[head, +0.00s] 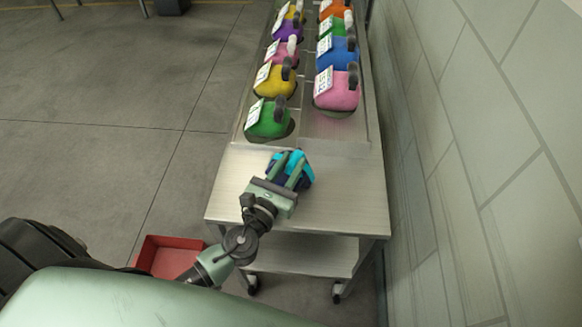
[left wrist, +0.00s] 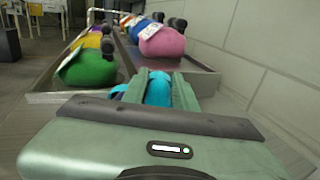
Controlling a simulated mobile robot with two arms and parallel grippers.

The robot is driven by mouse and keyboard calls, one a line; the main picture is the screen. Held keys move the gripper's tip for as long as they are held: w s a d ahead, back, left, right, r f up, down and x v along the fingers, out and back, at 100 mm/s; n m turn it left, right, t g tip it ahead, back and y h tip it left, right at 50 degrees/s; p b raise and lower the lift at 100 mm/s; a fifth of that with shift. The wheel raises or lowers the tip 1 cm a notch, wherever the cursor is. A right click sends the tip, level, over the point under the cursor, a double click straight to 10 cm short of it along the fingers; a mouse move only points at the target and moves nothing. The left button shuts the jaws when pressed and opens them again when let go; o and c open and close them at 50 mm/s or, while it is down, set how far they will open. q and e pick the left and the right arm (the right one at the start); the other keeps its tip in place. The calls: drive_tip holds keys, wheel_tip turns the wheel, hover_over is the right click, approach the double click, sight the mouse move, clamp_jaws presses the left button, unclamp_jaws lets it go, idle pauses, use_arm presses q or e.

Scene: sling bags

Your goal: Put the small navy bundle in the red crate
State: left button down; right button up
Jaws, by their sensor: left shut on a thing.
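The small navy bundle (head: 306,177), navy with a bright cyan part, is at the near end of the steel table (head: 340,207). My left gripper (head: 290,165) is shut on it, with its fingers around the cyan part. I cannot tell whether the bundle touches the table top. The red crate (head: 172,253) stands on the floor left of the table, partly covered by my arm. My right gripper is not in view.
Several coloured bundles with white tags sit in two rows on the table, the nearest being a green one (head: 268,120) and a pink one (head: 338,92). A tiled wall (head: 480,120) runs close along the right.

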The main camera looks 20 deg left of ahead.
use_arm(q)
drive_tip(key=shift+f, duration=0.1)
drive_tip(key=c, duration=1.1)
unclamp_jaws()
